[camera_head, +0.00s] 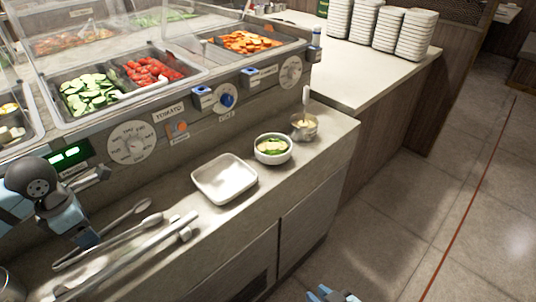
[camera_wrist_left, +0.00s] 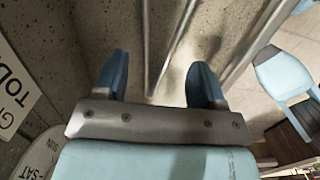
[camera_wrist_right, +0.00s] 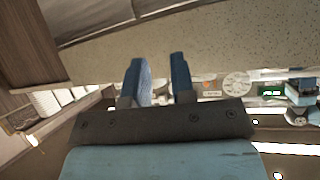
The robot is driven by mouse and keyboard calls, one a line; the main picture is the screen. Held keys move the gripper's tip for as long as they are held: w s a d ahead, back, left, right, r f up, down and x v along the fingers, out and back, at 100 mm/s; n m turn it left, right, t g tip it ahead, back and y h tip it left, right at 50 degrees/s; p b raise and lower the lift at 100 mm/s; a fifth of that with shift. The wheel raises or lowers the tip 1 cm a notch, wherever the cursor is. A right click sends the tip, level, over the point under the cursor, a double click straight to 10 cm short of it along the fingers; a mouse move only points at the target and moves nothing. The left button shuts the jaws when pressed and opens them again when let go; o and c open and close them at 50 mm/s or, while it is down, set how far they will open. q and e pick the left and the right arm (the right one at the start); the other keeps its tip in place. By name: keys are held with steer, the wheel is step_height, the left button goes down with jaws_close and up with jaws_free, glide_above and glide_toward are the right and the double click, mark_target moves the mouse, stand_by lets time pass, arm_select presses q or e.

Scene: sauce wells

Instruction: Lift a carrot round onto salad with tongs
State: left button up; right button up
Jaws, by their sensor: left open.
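Carrot rounds (camera_head: 248,42) fill a bin at the back right. A white bowl of salad (camera_head: 272,149), with green leaves and pale slices, stands on the counter. My left gripper (camera_head: 88,238) is over the counter near the tongs. In the left wrist view my left gripper (camera_wrist_left: 160,75) is open, with metal bars, likely the tong arms (camera_wrist_left: 178,40), beyond and between its fingers. My right gripper (camera_head: 332,293) is low, off the counter's front. In the right wrist view its fingers (camera_wrist_right: 160,70) stand apart and empty.
A white square dish (camera_head: 224,180) and a small metal cup with a spoon (camera_head: 304,128) stand beside the bowl. Bins of cucumber (camera_head: 88,95) and tomato (camera_head: 153,72) are behind a clear guard.

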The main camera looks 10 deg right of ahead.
arm_select(q)
step_height(320, 180, down, 3)
steer(key=shift+w+d+r+b, duration=0.1)
steer(key=shift+b, duration=0.8)
steer(key=shift+d+f+b, duration=0.1)
steer(key=shift+f+b, duration=0.45)
steer(key=shift+f, duration=0.25)
arm_select(e)
steer(key=shift+w+a+y, duration=0.15)
steer(key=shift+a+y, duration=0.15)
steer(key=shift+a, duration=0.1)
